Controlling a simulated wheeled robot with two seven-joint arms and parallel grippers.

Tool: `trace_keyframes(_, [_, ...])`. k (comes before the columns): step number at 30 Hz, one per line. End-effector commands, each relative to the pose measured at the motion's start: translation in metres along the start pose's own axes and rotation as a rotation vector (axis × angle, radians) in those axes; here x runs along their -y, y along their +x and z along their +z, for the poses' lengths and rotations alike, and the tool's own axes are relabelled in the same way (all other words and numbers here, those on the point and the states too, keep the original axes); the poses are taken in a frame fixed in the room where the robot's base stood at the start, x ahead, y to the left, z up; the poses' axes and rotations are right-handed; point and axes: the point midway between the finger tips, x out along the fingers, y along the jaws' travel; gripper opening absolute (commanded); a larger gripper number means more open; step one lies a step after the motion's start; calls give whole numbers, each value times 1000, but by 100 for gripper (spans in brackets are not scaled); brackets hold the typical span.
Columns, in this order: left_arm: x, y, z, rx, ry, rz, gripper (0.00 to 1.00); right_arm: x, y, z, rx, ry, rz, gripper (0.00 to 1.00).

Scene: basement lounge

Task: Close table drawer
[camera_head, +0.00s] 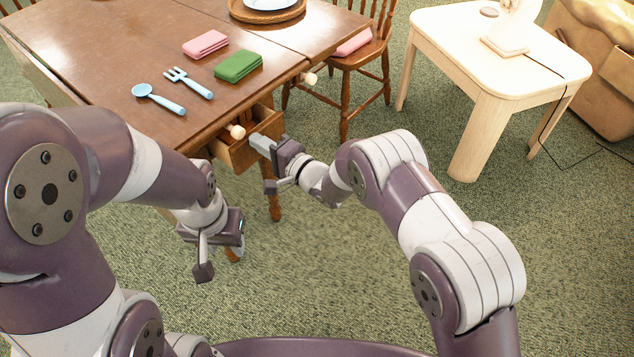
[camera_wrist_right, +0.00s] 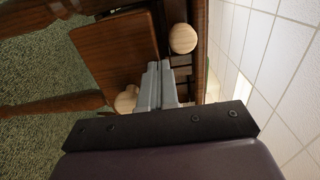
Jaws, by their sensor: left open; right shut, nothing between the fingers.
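The wooden table (camera_head: 110,60) has a drawer (camera_head: 240,153) that stands partly pulled out below its near right edge. My left gripper (camera_head: 219,258) is open and empty, low in front of the table, away from the drawer.
A second knob (camera_head: 309,78) is further along the table edge. A blue spoon (camera_head: 158,99), blue fork (camera_head: 189,83), green cloth (camera_head: 238,65) and pink cloth (camera_head: 205,44) lie on top. A wooden chair (camera_head: 350,62) and pale side table (camera_head: 480,60) stand beyond. Carpet between is clear.

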Motion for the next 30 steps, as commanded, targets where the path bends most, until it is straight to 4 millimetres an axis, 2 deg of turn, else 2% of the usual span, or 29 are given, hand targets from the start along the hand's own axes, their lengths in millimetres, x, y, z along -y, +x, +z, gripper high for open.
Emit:
trace_keyframes(1, [0,7,1,0,0,0,43,-4,9,1,2,-2,-2,0])
trace_keyframes(6, [0,15,2,0,0,0,43,-3,33,1,1,-2,-1,0])
trace_keyframes(12, [0,19,2,0,0,0,43,-1,48,0,0,0,0,0])
trace_keyframes(30, [0,17,2,0,0,0,43,0,51,1,0,0,1,0])
